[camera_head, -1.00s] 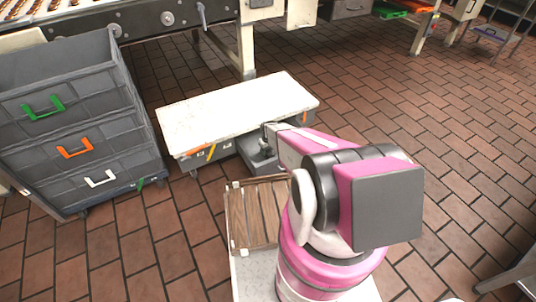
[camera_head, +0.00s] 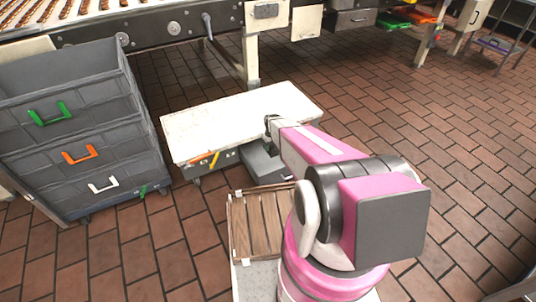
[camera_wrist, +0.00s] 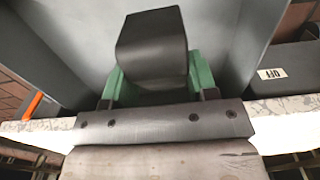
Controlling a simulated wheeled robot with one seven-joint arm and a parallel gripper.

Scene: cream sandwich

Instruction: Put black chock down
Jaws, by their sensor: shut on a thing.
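My gripper (camera_head: 270,122) shows in the camera_head view at the front right edge of the white-topped cart (camera_head: 225,120), partly hidden by my pink arm. In the camera_wrist view my gripper (camera_wrist: 152,85) is shut on the black chock (camera_wrist: 152,42), a dark block with a sloped top held between green fingers. Grey surfaces stand behind and on both sides of the chock. I cannot tell whether the chock touches anything beneath it. The chock cannot be made out in the camera_head view.
A grey box (camera_head: 262,167) sits low beside the cart, below my forearm. Stacked grey crates (camera_head: 75,120) with coloured handles stand at left. A slatted wooden crate (camera_head: 258,222) is near my base. A conveyor (camera_head: 150,35) runs along the back.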

